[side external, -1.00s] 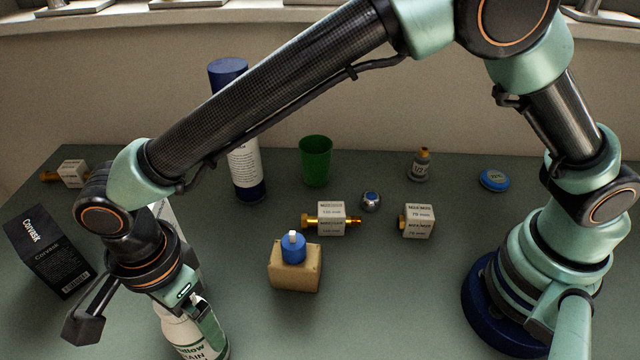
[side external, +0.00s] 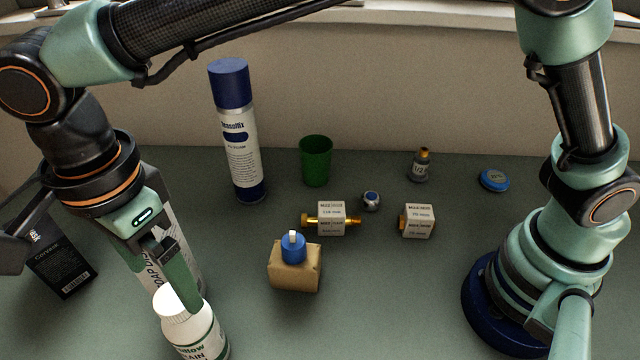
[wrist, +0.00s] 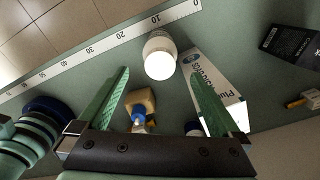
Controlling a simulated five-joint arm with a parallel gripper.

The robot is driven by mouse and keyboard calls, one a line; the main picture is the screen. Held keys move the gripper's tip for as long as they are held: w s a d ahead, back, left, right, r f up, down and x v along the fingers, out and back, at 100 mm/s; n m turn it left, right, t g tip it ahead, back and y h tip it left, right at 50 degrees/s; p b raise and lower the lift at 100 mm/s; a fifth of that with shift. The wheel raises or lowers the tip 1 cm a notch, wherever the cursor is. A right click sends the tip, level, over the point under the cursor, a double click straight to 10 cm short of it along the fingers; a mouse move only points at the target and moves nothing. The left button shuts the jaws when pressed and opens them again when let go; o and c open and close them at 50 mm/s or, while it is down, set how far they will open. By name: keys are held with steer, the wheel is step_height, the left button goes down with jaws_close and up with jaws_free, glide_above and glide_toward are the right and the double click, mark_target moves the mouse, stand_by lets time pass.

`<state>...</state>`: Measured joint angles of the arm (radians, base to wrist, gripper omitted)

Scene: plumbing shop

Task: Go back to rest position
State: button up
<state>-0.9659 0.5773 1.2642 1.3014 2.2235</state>
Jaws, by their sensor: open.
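My gripper (side external: 178,285) is at the lower left of the side view, pointing down, just above a white bottle (side external: 200,338). In the wrist view my gripper (wrist: 158,78) shows two green fingers spread wide with nothing between their tips. The bottle (wrist: 160,57) stands upright beyond the fingertips there, its white cap facing the camera. In the side view the bottle's lower part is cut off by the frame edge. No object is held.
A white carton (side external: 180,245) stands close behind my gripper, and a black box (side external: 62,268) is at left. A blue-capped canister (side external: 238,140), green cup (side external: 316,160), cardboard block (side external: 295,270), brass fittings with white labels (side external: 331,215) and a blue tin (side external: 494,180) are spread across the table. The front centre is clear.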

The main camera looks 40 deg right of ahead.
step_height(320, 180, up, 4)
steer(key=w+a+m+t+y, duration=0.1)
steer(key=w+a, duration=0.1)
steer(key=w+d+r+n+t+y, duration=0.1)
steer(key=w+d+r+n, duration=0.2)
steer(key=d, duration=0.7)
steer(key=w+d+r+n+t, duration=0.1)
steer(key=w+d+r+n, duration=0.15)
steer(key=d, duration=0.85)
steer(key=s+d+f+n+t+h, duration=0.1)
steer(key=d+n, duration=0.4)
steer(key=d, duration=0.6)
steer(key=s+d+f+n+t+h, duration=0.1)
steer(key=s+d+f+n, duration=0.2)
steer(key=d, duration=0.8)
steer(key=s+n, duration=0.2)
steer(key=s, duration=0.1)
steer(key=shift+s+t, duration=0.15)
steer(key=shift+t, duration=0.15)
